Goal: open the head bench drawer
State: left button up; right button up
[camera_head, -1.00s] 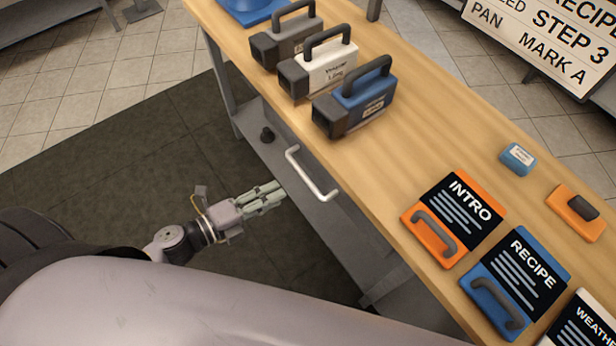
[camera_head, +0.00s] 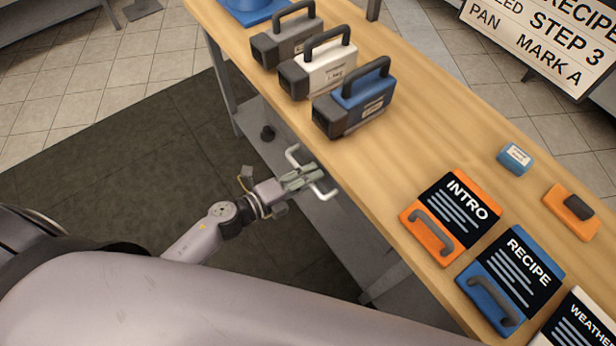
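The wooden-topped bench (camera_head: 385,160) runs diagonally across the view. A white bar handle (camera_head: 326,193) sits on the bench's near side, just below the top's edge; the drawer front behind it is mostly hidden under that edge. My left gripper (camera_head: 312,175) is at the handle, its fingers over the bar's middle, with both handle ends showing beside them. I cannot tell whether the fingers are closed around the bar or only lie over it. My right gripper is not in view.
On the bench stand grey, white (camera_head: 318,72) and blue (camera_head: 355,100) handled cases. Orange INTRO (camera_head: 450,217) and blue RECIPE (camera_head: 512,280) boards lie to the right, with a small blue block (camera_head: 515,158). A grey lower shelf (camera_head: 270,150) is under the bench. Dark mat (camera_head: 110,180) covers the near floor.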

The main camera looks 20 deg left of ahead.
pick_arm(q)
grip_shut()
dwell(0.7)
